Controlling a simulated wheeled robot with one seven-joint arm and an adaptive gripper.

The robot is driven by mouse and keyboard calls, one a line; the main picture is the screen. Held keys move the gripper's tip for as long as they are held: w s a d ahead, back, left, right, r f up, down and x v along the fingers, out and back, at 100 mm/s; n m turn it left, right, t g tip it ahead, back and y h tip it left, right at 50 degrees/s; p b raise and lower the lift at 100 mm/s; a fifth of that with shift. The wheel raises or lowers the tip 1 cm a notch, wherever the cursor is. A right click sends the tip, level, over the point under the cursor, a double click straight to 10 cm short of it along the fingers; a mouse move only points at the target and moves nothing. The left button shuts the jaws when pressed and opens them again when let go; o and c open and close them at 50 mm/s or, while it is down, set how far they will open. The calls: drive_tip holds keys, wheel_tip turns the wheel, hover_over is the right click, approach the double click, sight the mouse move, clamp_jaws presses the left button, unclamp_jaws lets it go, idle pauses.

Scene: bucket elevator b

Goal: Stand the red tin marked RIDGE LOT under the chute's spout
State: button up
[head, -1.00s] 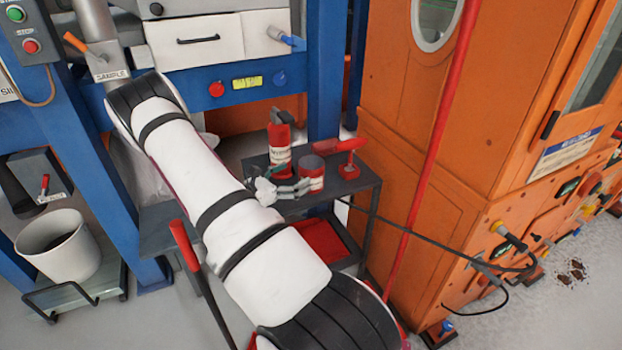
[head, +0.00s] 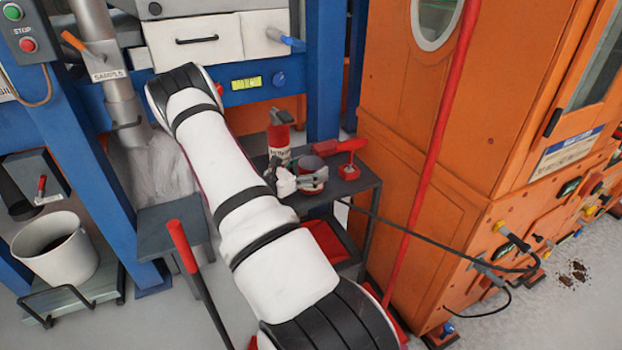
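A short red tin (head: 312,164) with a dark top stands on the dark side table. Its label is mostly covered, so I cannot read RIDGE LOT. My gripper (head: 312,181) is at the tin, with a grey finger across its front. I cannot tell whether the fingers press on it or stand open around it. The chute (head: 124,108), a grey pipe tagged SAMPLE, comes down at the left. Its lower end is in front of a clear plastic sheet or bag, above a dark shelf (head: 170,216).
A taller red container (head: 279,137) with a white label stands just behind the tin, and a red tool (head: 340,147) lies close to its right. A red pole (head: 430,160) rises right of the table (head: 358,187).

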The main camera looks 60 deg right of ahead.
drive_tip(key=c, duration=0.9)
drive_tip(key=shift+o, duration=0.2)
drive_tip(key=shift+r, duration=0.1)
